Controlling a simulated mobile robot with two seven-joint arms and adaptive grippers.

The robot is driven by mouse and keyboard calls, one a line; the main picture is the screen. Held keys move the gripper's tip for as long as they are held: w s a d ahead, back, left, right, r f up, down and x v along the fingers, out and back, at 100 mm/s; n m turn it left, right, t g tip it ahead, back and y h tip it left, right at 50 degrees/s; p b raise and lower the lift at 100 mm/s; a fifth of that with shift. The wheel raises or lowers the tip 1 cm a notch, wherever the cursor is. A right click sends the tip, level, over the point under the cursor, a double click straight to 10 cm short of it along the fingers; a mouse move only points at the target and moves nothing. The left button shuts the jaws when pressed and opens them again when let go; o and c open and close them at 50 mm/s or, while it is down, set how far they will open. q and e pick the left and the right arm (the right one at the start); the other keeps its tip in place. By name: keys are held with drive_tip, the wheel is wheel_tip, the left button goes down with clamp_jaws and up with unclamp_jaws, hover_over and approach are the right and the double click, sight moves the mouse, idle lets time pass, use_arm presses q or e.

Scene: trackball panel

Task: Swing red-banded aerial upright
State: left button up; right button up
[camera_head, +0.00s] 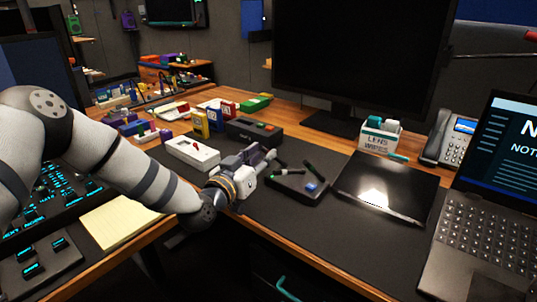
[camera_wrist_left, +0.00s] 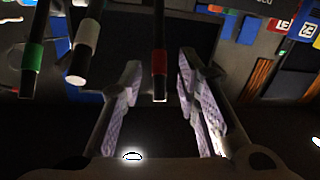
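The red-banded aerial (camera_wrist_left: 159,55) is a dark rod with a red band near its tip in the left wrist view. It hangs in from the top edge, and its tip shows between my left gripper's fingers (camera_wrist_left: 160,75). The fingers are apart, with pale purple pads; I see no contact with the rod. A green-banded aerial (camera_wrist_left: 34,55) and a white-banded one (camera_wrist_left: 84,50) lie to its left. In the head view, my left gripper (camera_head: 266,157) is at the left side of a small black device (camera_head: 290,188) with dark rods. The red band cannot be made out there.
A white box (camera_head: 192,153) and a dark grey box (camera_head: 254,131) stand behind my left gripper. A black tablet (camera_head: 384,188) lies right of the device, with a laptop (camera_head: 480,225) beyond. A lens-wipes box (camera_head: 379,136) stands behind the tablet. The front mat is clear.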

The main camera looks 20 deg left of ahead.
use_arm(q)
drive_tip(key=shift+x, duration=1.35)
clamp_jaws()
use_arm(e)
drive_tip(key=shift+s+f, duration=0.25)
use_arm(q)
drive_tip(key=shift+w, duration=0.1)
